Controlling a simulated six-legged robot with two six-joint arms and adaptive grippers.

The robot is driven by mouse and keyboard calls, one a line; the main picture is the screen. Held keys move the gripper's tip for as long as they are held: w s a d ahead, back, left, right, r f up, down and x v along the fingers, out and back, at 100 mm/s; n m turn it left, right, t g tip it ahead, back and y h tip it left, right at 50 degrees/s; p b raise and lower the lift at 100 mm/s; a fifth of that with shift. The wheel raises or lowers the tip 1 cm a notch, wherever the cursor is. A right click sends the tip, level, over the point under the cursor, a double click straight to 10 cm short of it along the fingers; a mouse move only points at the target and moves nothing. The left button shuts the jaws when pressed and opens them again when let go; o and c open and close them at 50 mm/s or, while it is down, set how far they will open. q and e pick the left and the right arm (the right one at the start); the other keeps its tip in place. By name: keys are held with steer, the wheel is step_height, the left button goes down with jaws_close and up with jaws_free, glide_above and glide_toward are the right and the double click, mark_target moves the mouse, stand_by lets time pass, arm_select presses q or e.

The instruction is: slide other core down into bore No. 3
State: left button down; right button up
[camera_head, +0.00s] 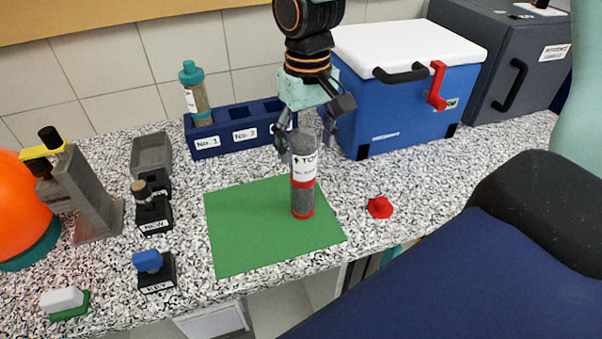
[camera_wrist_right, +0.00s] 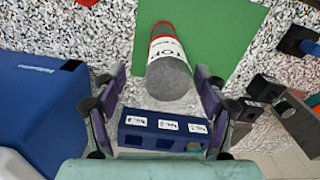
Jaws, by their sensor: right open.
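The other core (camera_head: 303,180) is a grey cylinder in a clear tube with a red foot and a white label reading TOP. It stands upright on the green mat (camera_head: 240,225). My right gripper (camera_head: 308,143) points down at the core's upper end with its fingers spread. In the right wrist view the core (camera_wrist_right: 168,72) lies between the open fingers (camera_wrist_right: 162,92), with gaps on both sides. The blue rack (camera_head: 215,145) stands behind, with labels No. 1 and No. 2 readable. A teal-capped core (camera_head: 196,95) is in No. 1. The third label is partly hidden by my gripper.
A blue cooler (camera_head: 400,110) with a white lid and a dark grey box (camera_head: 510,75) stand back right. A red cap (camera_head: 380,207) lies right of the mat. Small stands labelled NEW (camera_head: 153,215) and KEY (camera_head: 155,275) and a grey tray (camera_head: 151,153) are left.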

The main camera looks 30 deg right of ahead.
mark_target(303, 168)
steer(key=f, duration=0.5)
steer(key=shift+a+f, duration=0.25)
steer(key=shift+a, duration=0.15)
steer(key=shift+w+d+f, duration=0.1)
steer(key=shift+f, duration=0.1)
steer(key=shift+s+r, duration=0.1)
steer(key=shift+s, duration=0.1)
steer(key=shift+a+r, duration=0.1)
steer(key=shift+a, duration=0.1)
steer(key=shift+c, duration=1.1)
steer(key=shift+w+d, duration=0.1)
steer(key=shift+w, duration=0.05)
steer(key=c, duration=0.5)
steer(key=shift+c, duration=1.2)
jaws_close()
